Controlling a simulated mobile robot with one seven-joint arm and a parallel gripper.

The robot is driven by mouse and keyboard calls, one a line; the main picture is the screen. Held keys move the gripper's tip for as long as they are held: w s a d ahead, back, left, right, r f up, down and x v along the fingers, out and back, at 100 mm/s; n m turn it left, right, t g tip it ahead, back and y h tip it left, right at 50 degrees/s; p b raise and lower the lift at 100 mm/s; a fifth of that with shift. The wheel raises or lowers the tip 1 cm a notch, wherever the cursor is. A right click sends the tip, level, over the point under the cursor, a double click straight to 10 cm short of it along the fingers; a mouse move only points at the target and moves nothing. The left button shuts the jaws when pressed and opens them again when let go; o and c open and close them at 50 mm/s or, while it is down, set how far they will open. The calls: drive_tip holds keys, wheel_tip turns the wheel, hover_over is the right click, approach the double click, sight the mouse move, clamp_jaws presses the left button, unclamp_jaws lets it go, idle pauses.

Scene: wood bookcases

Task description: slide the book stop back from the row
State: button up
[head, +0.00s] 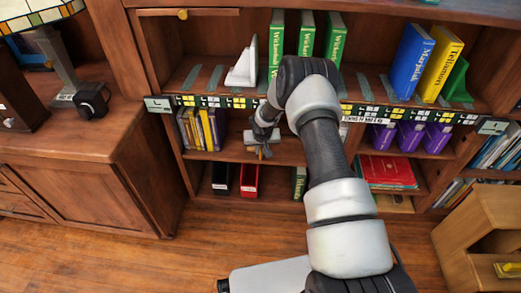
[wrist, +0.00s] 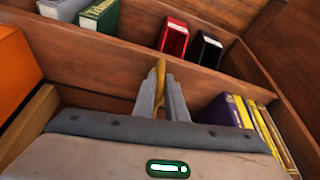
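A thin yellow-brown wooden piece, which looks like the book stop (wrist: 160,72), stands edge-on between the fingertips in the wrist view. My gripper (wrist: 162,90) has both fingers close against it and looks shut on it. In the head view my gripper (head: 261,143) reaches into the middle shelf, and the piece shows only as a small brown bit there. The row of purple, yellow and grey books (head: 203,129) stands at the left end of that shelf, apart from my gripper. In the wrist view the row (wrist: 245,112) is at the right. The foot of the stop is hidden.
A white book stop (head: 243,66), green books (head: 307,35) and a green book stop (head: 457,82) stand on the shelf above. Red (head: 249,180) and black (head: 221,179) binders stand below. Purple boxes (head: 411,137) are on the right. Shelf boards closely bound my gripper.

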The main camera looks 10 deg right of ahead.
drive_tip(key=o, duration=0.3)
drive_tip(key=shift+o, duration=0.2)
drive_tip(key=p+v, duration=0.4)
drive_tip(key=v, duration=1.3)
drive_tip(key=shift+r, duration=0.2)
drive_tip(key=shift+r, duration=0.1)
drive_tip(key=s+d+r+h, duration=0.1)
drive_tip(key=s+r, duration=0.6)
drive_tip(key=r, duration=0.6)
drive_tip(key=s+d+r, duration=0.1)
drive_tip(key=s+r, duration=0.5)
drive_tip(key=r, duration=0.7)
drive_tip(key=s+a+r+n+t+y, duration=0.1)
drive_tip(key=s+r, duration=0.3)
drive_tip(key=s, duration=0.7)
drive_tip(key=s+a+r, duration=0.1)
drive_tip(key=s+r, duration=0.2)
drive_tip(key=s, duration=0.8)
wheel_tip(320, 180, up, 21)
drive_tip(key=p, duration=2.1)
drive_tip(key=shift+s, duration=0.2)
